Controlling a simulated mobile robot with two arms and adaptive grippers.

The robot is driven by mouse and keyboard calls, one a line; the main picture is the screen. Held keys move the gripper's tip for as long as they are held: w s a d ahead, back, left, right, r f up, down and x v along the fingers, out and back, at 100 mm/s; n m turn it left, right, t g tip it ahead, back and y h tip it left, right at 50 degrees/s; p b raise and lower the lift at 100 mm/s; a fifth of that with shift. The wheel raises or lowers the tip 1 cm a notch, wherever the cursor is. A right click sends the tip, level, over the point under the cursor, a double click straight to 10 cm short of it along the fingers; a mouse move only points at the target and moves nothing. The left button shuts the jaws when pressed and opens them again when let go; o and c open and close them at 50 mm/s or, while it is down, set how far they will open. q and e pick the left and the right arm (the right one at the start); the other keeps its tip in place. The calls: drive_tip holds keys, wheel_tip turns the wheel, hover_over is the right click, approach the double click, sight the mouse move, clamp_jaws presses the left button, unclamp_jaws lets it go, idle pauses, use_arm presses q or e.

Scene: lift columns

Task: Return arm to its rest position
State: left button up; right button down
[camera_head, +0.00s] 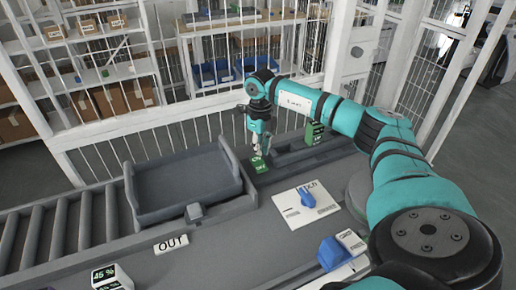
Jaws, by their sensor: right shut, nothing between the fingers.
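My right arm (325,112) is teal and black. It comes in from the lower right and reaches across to the far side of the worktop. My right gripper (257,150) hangs down at its end, shut, with nothing seen held. A small green block (261,166) with white lettering sits just below the fingertips; I cannot tell whether they touch. My left arm and gripper are not in view.
An empty grey tray (147,213) stands left of the gripper, by a roller conveyor (62,232). Another green box (314,134) stands right of the gripper. A white panel (290,213) with a blue piece (306,197) lies nearer. White bars and shelves (80,76) stand behind.

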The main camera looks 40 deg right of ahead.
drive_tip(key=shift+r+p, duration=0.35)
drive_tip(key=shift+r, duration=0.45)
